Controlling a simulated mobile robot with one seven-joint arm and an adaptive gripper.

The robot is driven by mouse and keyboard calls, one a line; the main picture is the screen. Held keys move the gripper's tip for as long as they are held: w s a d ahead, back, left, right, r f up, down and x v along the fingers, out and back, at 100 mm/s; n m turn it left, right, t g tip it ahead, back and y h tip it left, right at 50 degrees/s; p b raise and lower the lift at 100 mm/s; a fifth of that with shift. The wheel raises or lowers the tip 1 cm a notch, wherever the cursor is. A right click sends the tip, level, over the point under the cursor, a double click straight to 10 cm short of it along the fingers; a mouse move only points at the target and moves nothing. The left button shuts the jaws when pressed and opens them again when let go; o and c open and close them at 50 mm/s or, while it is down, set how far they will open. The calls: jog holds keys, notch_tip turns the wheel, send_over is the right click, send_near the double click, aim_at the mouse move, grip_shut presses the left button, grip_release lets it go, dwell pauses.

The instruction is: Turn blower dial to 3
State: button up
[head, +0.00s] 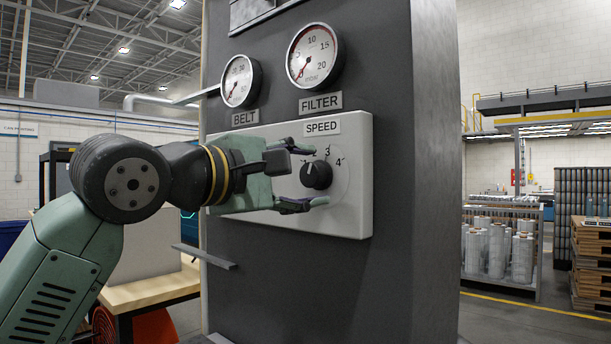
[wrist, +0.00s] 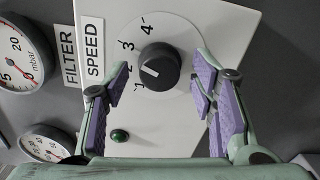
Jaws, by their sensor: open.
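The blower dial, a round black knob with a white mark (wrist: 160,66), sits on a pale panel under the SPEED label (wrist: 92,48), with numbers 1 to 4 around it. The white mark points roughly towards 2. The same knob shows in the head view (head: 317,175). My gripper (head: 316,177) faces the panel with its fingers open. In the wrist view the purple-padded fingers (wrist: 160,78) are spread on either side of the knob, with visible gaps. I cannot tell how far the fingertips are from the panel. The 2 is hard to make out in the head view.
Two gauges, BELT (head: 241,82) and FILTER (head: 315,55), are mounted above the pale panel (head: 355,205) on a dark cabinet (head: 405,275). A green button (wrist: 120,135) sits below the dial in the wrist view. A metal ledge (head: 205,257) sticks out at lower left.

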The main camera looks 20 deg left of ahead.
jog(key=v, duration=1.1)
jog(key=shift+s, duration=0.25)
